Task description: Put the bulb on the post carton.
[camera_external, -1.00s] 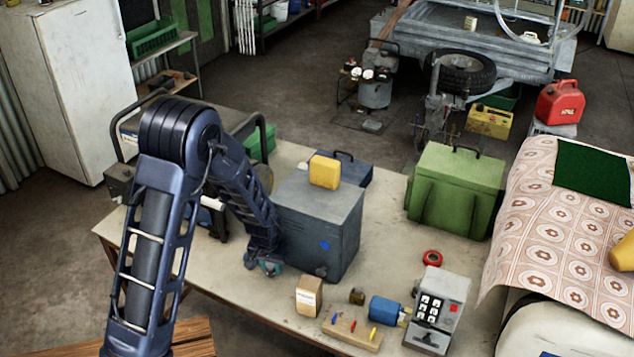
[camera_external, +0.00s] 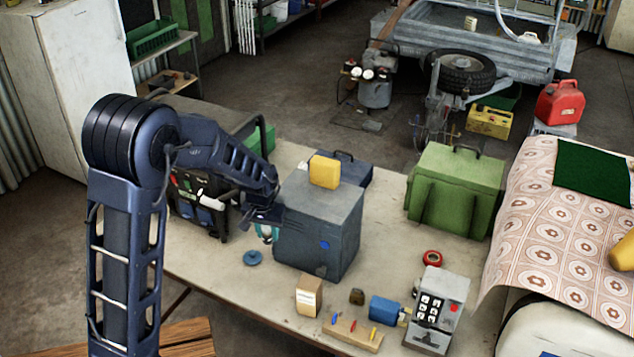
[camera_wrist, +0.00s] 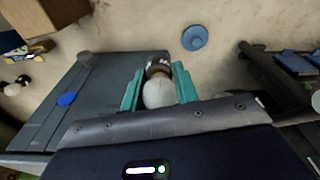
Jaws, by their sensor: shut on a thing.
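The bulb (camera_wrist: 158,92), pale and round with a dark base, sits between the teal fingers of my gripper (camera_wrist: 158,84) in the wrist view. My gripper is shut on it. The post carton appears to be the small brown box with a pale label (camera_external: 309,296), standing on the table in front of the cabinet, right of and nearer than my gripper. A brown box also shows in the wrist view (camera_wrist: 42,14).
A blue disc (camera_external: 252,258) lies on the table.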

